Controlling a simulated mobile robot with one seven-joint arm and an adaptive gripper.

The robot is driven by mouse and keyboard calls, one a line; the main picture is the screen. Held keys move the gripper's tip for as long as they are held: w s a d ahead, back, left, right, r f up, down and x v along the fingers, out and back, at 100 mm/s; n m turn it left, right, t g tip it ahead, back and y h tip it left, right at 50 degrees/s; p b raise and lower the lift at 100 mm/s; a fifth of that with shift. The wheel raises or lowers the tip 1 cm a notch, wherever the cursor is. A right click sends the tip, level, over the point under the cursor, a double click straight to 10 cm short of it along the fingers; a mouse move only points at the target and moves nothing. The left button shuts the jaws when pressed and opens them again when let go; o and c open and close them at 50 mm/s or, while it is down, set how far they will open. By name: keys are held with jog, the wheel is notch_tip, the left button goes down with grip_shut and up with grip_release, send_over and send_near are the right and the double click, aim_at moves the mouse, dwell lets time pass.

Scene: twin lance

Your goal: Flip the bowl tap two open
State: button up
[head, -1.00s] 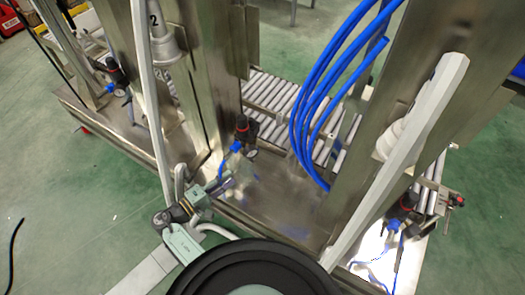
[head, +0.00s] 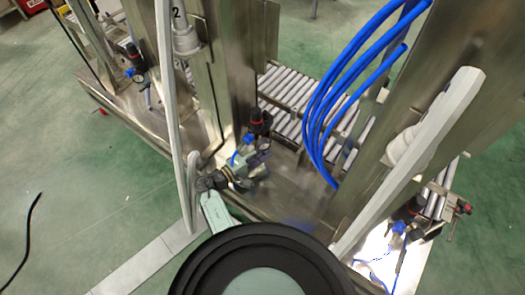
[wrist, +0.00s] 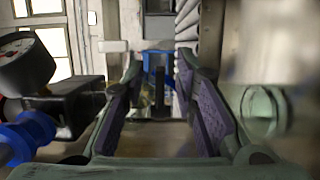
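My gripper (head: 260,160) is beside a black, red-ringed regulator (head: 257,124) with a blue fitting, low on the steel frame near the post marked 2. In the wrist view my gripper (wrist: 158,68) is open, its purple-padded fingers apart. A dark upright piece (wrist: 159,92) shows between the fingers, with a blue part (wrist: 154,62) behind it. Whether this is the bowl tap two, and whether the fingers touch it, I cannot tell. A white cup-like fitting (head: 184,38) hangs under the number 2.
A pressure gauge (wrist: 26,62) and blue fitting (wrist: 28,138) are close on the left in the wrist view. A steel wall is close on the right. Blue hoses (head: 335,100) and a roller conveyor (head: 290,90) lie beyond.

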jog(key=shift+c, duration=0.3)
grip_shut()
dwell(0.3)
